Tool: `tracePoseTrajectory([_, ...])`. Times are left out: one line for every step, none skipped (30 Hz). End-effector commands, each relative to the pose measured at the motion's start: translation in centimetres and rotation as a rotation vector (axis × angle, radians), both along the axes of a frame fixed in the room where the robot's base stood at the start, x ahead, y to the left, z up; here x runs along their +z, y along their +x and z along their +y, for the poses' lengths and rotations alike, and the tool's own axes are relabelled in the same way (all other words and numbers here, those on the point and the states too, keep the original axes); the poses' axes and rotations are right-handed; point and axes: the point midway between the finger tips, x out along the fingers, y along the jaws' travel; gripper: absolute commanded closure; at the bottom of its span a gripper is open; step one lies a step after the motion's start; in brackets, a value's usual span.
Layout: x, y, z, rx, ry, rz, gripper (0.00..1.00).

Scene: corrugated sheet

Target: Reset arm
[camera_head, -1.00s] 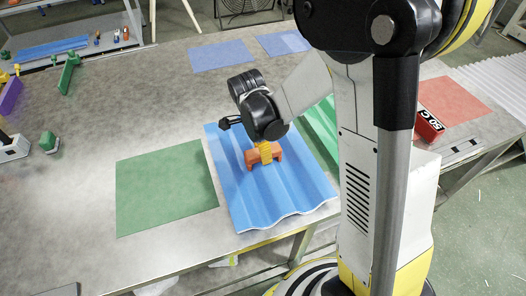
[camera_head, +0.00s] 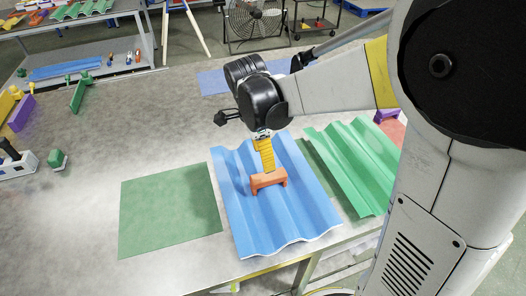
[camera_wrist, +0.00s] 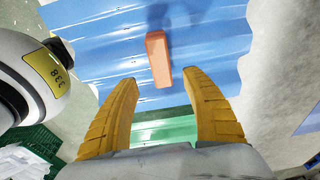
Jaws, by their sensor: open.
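My gripper (camera_wrist: 163,105) has yellow fingers, spread open and empty in the wrist view. In the head view my gripper (camera_head: 266,168) hangs just above an orange block (camera_head: 268,181), its fingers overlapping the block's top edge in the picture. The orange block (camera_wrist: 158,60) lies beyond the fingertips in the wrist view, apart from them. The block rests on the blue corrugated sheet (camera_head: 290,215), which lies on the grey table (camera_head: 75,225).
A green corrugated sheet (camera_head: 355,165) lies to the right of the blue one. A flat green mat (camera_head: 170,208) is at its left and a blue mat (camera_head: 213,82) behind. Small coloured parts stand at the far left. The table's left front is clear.

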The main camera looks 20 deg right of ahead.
Motion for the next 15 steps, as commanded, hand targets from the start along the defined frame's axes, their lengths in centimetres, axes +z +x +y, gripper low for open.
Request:
tracePoseTrajectory([0.7,0.0,0.1,0.0,0.0,0.0,0.44])
tracePoseTrajectory([1.0,0.0,0.1,0.0,0.0,0.0,0.44])
tracePoseTrajectory([1.3,0.0,0.2,0.0,0.0,0.0,0.44])
tracePoseTrajectory([1.5,0.0,0.2,0.0,0.0,0.0,0.44])
tracePoseTrajectory([1.6,0.0,0.2,0.0,0.0,0.0,0.44])
tracePoseTrajectory([1.7,0.0,0.3,0.0,0.0,0.0,0.44])
tracePoseTrajectory([1.8,0.0,0.3,0.0,0.0,0.0,0.44])
tracePoseTrajectory([1.8,0.0,0.3,0.001,0.0,0.0,0.44])
tracePoseTrajectory([1.9,-0.1,0.2,0.007,0.001,-0.002,0.44])
tracePoseTrajectory([2.0,-0.2,0.2,0.018,0.003,-0.004,0.44])
tracePoseTrajectory([2.2,-0.4,0.2,0.037,0.005,-0.009,0.44])
tracePoseTrajectory([2.6,-0.7,0.1,0.075,0.01,-0.018,0.44])
tracePoseTrajectory([2.9,-1.1,0.0,0.113,0.014,-0.026,0.44])
tracePoseTrajectory([3.4,-1.5,-0.1,0.161,0.017,-0.038,0.44])
tracePoseTrajectory([4.0,-2.2,-0.3,0.238,0.021,-0.058,0.44])
